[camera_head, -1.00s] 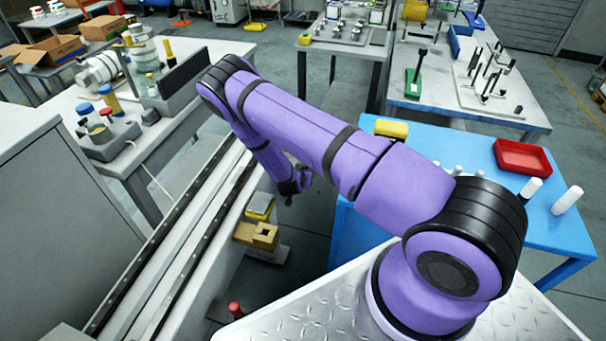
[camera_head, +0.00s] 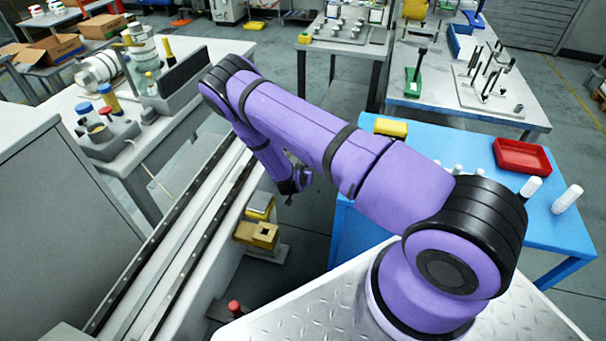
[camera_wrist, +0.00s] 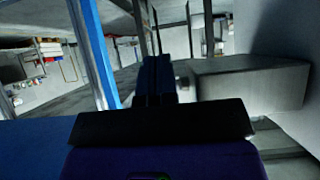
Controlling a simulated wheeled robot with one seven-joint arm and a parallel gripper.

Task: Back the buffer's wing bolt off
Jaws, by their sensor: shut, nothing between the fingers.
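My gripper (camera_head: 289,200) hangs below my forearm in the head view, to the right of the long rail. It also shows in the wrist view (camera_wrist: 155,65), its dark fingers together with nothing between them. A grey block (camera_wrist: 250,85) stands just right of the fingers in the wrist view. A small pale stub (camera_wrist: 183,82) sticks out of its left end towards the fingers; I cannot tell whether it is the wing bolt or whether it is touched. In the head view, yellow blocks (camera_head: 265,235) sit on a grey stand left of and below the gripper. No wing bolt shows clearly.
The long rail (camera_head: 160,275) runs along the left. A blue table (camera_head: 560,235) with a red tray (camera_head: 522,158), a yellow block (camera_head: 390,128) and white bottles stands at right. A grey bench (camera_head: 190,105) with bottles and rolls is at the back left. Floor shows between them.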

